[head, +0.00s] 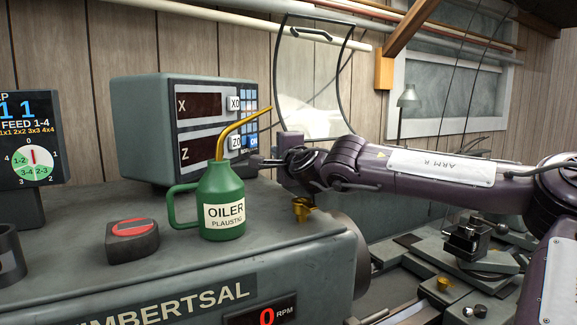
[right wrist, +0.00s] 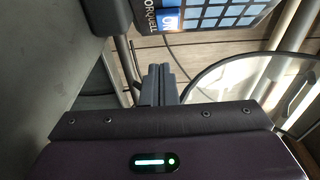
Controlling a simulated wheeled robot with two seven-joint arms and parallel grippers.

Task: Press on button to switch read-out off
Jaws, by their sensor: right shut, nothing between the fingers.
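The read-out (head: 140,119) is a grey-green box on the machine top, with X and Z windows. Both windows are dark red and show no lit digits. Its blue keypad shows at the right edge of its face, partly hidden by the oiler spout. In the right wrist view a blue button (right wrist: 168,19) with white letters, seemingly ON, sits at the panel's lower corner beside the keypad (right wrist: 222,16). My right gripper (head: 264,163) is shut and empty near the panel's lower right corner. My left gripper is out of view.
A green oiler (head: 222,190) with a long brass spout stands in front of the read-out. A red-topped block (head: 132,240) and a feed display (head: 30,139) are to the left. A clear curved guard (head: 312,85) stands behind my right gripper.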

